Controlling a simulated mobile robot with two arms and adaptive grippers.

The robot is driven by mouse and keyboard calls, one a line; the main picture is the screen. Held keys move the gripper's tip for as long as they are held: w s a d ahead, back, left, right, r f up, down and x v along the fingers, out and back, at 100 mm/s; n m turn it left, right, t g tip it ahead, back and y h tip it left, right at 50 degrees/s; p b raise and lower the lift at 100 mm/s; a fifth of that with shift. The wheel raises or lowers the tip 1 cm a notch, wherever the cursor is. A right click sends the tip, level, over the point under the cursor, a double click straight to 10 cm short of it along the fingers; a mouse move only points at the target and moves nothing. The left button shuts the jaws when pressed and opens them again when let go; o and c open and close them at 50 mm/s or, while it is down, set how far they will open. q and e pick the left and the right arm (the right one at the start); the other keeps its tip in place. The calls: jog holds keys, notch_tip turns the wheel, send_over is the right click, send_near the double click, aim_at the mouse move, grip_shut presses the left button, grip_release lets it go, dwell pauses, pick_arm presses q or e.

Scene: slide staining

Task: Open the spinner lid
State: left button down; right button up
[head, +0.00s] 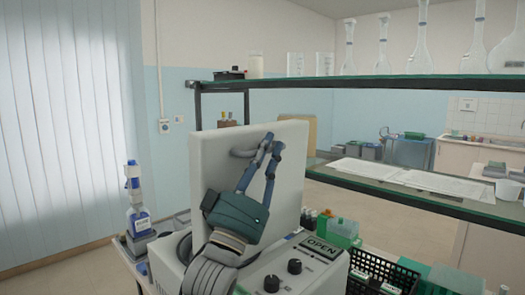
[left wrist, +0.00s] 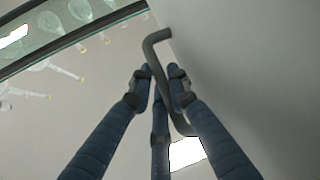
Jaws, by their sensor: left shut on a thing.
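The spinner (head: 281,273) stands low in the middle of the head view, with two dark knobs and an OPEN button on its front panel. Its light grey lid (head: 282,205) is raised and stands nearly upright. A grey handle (head: 243,153) is on the lid's face; the handle also shows in the left wrist view (left wrist: 155,45). My left gripper (head: 267,146) is in front of the lid, its fingers shut on the handle. The left wrist view shows the fingertips (left wrist: 165,77) on both sides of the handle bar. My right gripper is not in view.
A shelf (head: 365,82) with glass flasks runs behind and right of the lid. A black basket (head: 385,270) and a green-topped box (head: 343,229) stand right of the spinner. A blue-and-white bottle (head: 138,212) stands left.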

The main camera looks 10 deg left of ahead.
pick_arm(q)
jog(key=shift+w+f, duration=0.15)
jog(key=shift+f, duration=0.15)
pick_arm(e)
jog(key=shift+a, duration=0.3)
pick_arm(q)
jog(key=c, duration=1.9)
grip_release()
jog(key=shift+a, duration=0.25)
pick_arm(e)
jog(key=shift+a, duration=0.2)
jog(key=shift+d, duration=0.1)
pick_arm(q)
jog(key=shift+s+f, duration=0.25)
jog(key=shift+s, duration=0.05)
jog(key=v, duration=1.1)
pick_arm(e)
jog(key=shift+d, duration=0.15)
pick_arm(q)
jog(key=shift+a, duration=0.15)
